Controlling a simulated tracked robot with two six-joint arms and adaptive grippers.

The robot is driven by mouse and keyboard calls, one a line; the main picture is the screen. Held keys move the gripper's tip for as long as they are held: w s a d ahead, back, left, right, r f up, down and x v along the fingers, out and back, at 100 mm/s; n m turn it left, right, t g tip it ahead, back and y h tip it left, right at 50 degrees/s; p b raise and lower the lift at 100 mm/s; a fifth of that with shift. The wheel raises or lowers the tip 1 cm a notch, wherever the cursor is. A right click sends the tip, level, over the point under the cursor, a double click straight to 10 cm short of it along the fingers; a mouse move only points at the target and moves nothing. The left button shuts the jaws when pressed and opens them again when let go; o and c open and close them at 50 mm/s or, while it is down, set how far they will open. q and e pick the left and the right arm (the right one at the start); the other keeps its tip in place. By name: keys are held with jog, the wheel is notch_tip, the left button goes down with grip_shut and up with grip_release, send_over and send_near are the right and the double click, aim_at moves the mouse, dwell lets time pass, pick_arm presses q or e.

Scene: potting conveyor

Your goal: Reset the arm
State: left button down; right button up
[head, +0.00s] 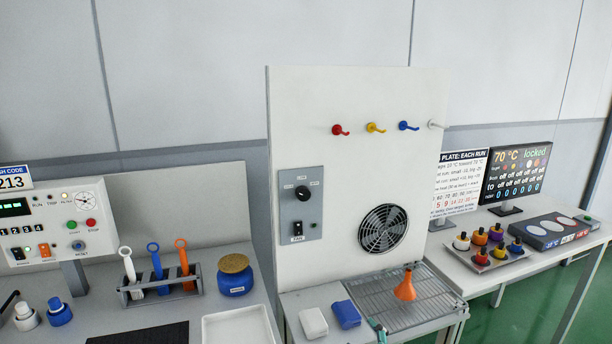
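Neither of my arms nor either gripper shows in the head view. The task names no other object. A white upright panel (340,110) stands in the middle, with red (339,130), yellow (375,128), blue (408,126) and white (436,125) hooks, all bare. A grey switch box (301,205) and a round fan grille (383,229) are on its face.
An orange funnel (406,287) stands on the wire rack (372,293), beside white (313,323) and blue (346,314) blocks. At left are a tool rack (160,296), a cork-lidded blue jar (235,276) and a control box (50,225). Small pots (480,256) stand on the right table.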

jog(key=s+d+f+m+g, duration=0.1)
jog(key=s+f+g, duration=0.1)
jog(key=s+f, duration=0.45)
jog(key=s+d+f+m+g, duration=0.1)
jog(key=s+f+m+g, duration=0.15)
jog(key=f, duration=0.65)
jog(key=s+d+f+m+g, duration=0.1)
jog(key=s+f+g, duration=0.2)
jog(key=s+f, duration=0.3)
jog(key=s+a+f+m+g+y, duration=0.1)
jog(key=s+f+m+g, duration=0.1)
jog(key=s, duration=0.5)
jog(key=s+a+f+m+g+y, duration=0.1)
jog(key=s+a+f+m+g, duration=0.1)
jog(key=s+f+m, duration=0.3)
jog(key=s+m+g, duration=0.1)
jog(key=s, duration=0.1)
jog(key=shift+s+f+g, duration=0.15)
jog(key=shift+s+g, duration=0.2)
